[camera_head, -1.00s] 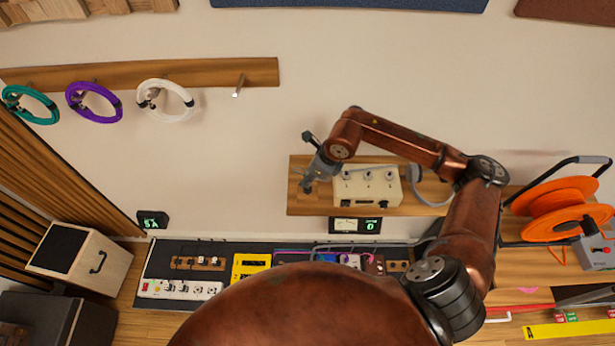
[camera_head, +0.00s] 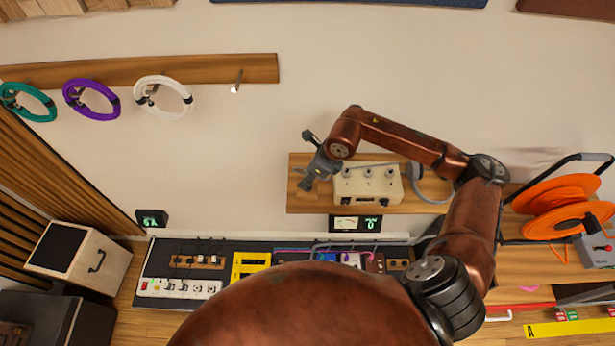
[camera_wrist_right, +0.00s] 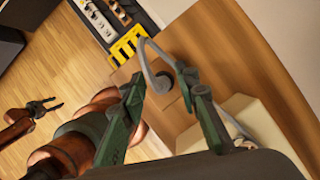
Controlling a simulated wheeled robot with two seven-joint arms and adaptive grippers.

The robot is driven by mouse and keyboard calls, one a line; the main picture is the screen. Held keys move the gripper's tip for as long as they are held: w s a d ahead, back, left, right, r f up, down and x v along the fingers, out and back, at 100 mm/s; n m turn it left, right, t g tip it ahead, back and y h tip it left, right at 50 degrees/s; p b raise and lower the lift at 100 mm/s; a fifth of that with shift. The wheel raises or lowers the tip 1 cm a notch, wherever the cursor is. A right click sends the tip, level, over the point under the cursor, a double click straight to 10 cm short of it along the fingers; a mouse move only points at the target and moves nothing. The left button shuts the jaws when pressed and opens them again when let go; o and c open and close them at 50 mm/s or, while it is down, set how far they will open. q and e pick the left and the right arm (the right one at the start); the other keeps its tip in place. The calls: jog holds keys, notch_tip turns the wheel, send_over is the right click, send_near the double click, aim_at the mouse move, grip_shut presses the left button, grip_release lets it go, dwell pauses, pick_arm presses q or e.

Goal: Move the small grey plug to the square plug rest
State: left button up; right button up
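My right gripper (camera_head: 305,182) is over the left end of the wooden wall shelf (camera_head: 300,207), left of the cream box with knobs (camera_head: 368,186). In the right wrist view its two fingers (camera_wrist_right: 162,78) are apart, with nothing clearly gripped. A grey curved cable or band (camera_wrist_right: 148,58) passes by the fingertips, and a dark round spot shows between them. I cannot make out the small grey plug or tell which thing is the square plug rest. My left gripper (camera_wrist_right: 46,106) shows with its jaws apart at the left of the right wrist view.
A dark floor board carries a white power strip (camera_head: 180,288), a yellow block (camera_head: 250,264) and wooden blocks (camera_head: 198,262). Coloured cable coils hang on a wall rail at left. An orange reel (camera_head: 560,205) stands at right. My body hides the board's front.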

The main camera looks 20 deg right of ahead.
jog(key=shift+o, duration=0.4)
jog(key=shift+d+r, duration=0.1)
jog(key=shift+r, duration=0.15)
jog(key=v, duration=1.1)
jog(key=shift+s+r, duration=0.15)
jog(key=shift+r, duration=0.05)
jog(key=shift+d, duration=0.1)
